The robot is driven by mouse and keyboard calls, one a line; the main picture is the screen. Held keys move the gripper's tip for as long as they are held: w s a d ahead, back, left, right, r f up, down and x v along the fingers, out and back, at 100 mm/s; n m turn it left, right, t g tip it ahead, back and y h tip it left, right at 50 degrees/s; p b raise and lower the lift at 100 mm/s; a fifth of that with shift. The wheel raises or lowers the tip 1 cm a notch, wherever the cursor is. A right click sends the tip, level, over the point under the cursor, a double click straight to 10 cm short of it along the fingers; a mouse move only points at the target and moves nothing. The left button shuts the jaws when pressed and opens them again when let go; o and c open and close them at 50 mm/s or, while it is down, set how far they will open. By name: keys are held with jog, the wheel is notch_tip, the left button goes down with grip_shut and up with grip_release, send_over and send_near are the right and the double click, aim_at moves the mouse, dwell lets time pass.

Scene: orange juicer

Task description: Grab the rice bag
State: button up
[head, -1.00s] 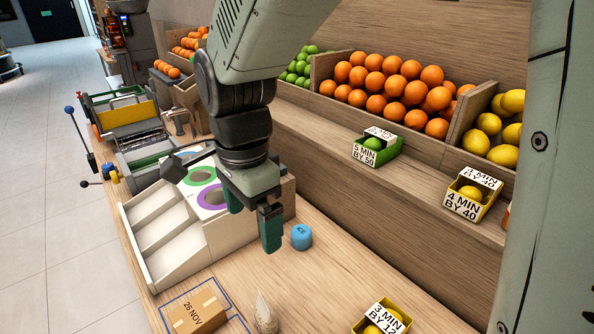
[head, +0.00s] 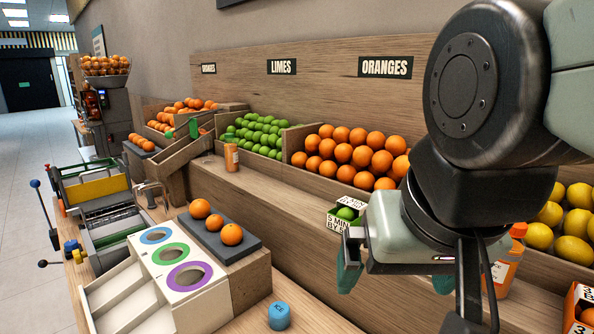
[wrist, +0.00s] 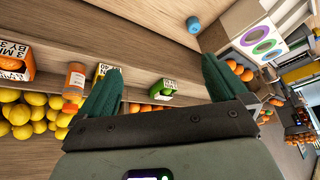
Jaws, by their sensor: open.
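My gripper (head: 395,282) is raised at the right of the head view, in front of the shelf of fruit. Its two green fingers are spread with nothing between them. In the wrist view my gripper (wrist: 161,72) is also open and empty, with wooden shelf boards beyond the fingers. No rice bag can be made out in either current view. The counter's near part, where a small pale bag stood in the earlier head view, is outside the current head view.
A blue ICE cup (head: 279,316) stands on the counter by a white rack with coloured rings (head: 176,262). Three oranges sit on a dark tray (head: 236,249). A green-labelled lime box (head: 346,214) and an orange bottle (head: 507,262) stand near my gripper.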

jog(key=shift+s+d+n, duration=0.4)
jog(key=shift+s+d, duration=0.1)
jog(key=shift+s, duration=0.05)
jog(key=shift+c, duration=0.5)
